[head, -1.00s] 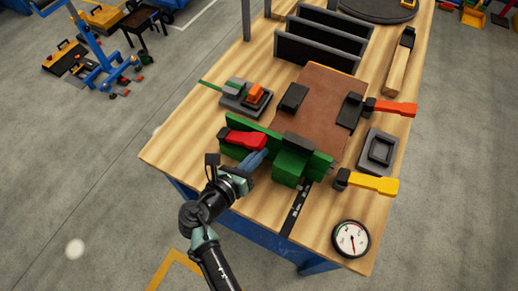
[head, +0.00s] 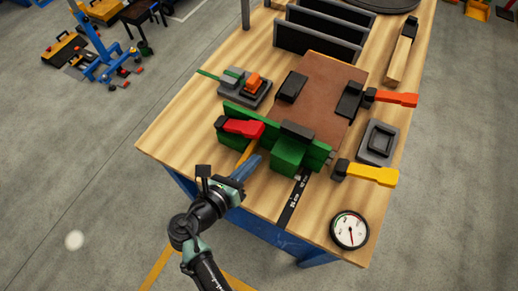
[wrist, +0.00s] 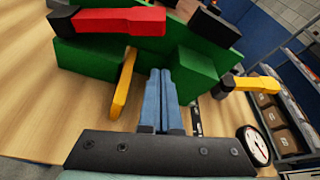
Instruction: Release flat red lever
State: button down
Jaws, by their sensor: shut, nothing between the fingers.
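The flat red lever (head: 243,128) lies along the top left of the green fence (head: 318,150), its black pivot block at its left end. It lies across the top left of the wrist view (wrist: 120,20). My gripper (head: 254,160) has its blue fingers together and empty, in front of the fence and below the red lever, apart from it. In the wrist view the fingers (wrist: 160,74) point at the green fence, with a thin yellow bar (wrist: 124,88) to their left.
An orange lever (head: 395,99) and a yellow lever (head: 372,174) stand at the right of the brown panel (head: 325,85). A round gauge (head: 350,230) lies at the front right corner. The wooden table (head: 185,125) is clear at the left.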

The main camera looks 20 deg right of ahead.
jog(key=v, duration=0.5)
jog(key=shift+s+a, duration=0.2)
jog(key=shift+a, duration=0.15)
jog(key=w+a+r+m+t+y, duration=0.35)
jog(key=w+r+m, duration=0.75)
jog(key=r, duration=0.4)
jog(key=w+a+r+m+t+y, duration=0.1)
jog(key=w+r+m+t+y, duration=0.2)
jog(key=r, duration=0.6)
jog(key=w+r+m+t+y, duration=0.1)
jog(key=w+r+m+t, duration=0.2)
jog(key=r, duration=0.6)
jog(key=s+r+m+t+y, duration=0.1)
jog(key=s+r+m+t, duration=0.2)
jog(key=r, duration=0.7)
jog(key=s+a+r+m+t+y, duration=0.1)
jog(key=s+r+m+t, duration=0.3)
jog(key=s+r, duration=0.4)
jog(key=s+a+r+m+t+y, duration=0.1)
jog(key=s+r+m+t+y, duration=0.2)
jog(key=r, duration=0.9)
jog(key=s+m, duration=0.1)
jog(key=s, duration=0.2)
jog(key=shift+a, duration=0.15)
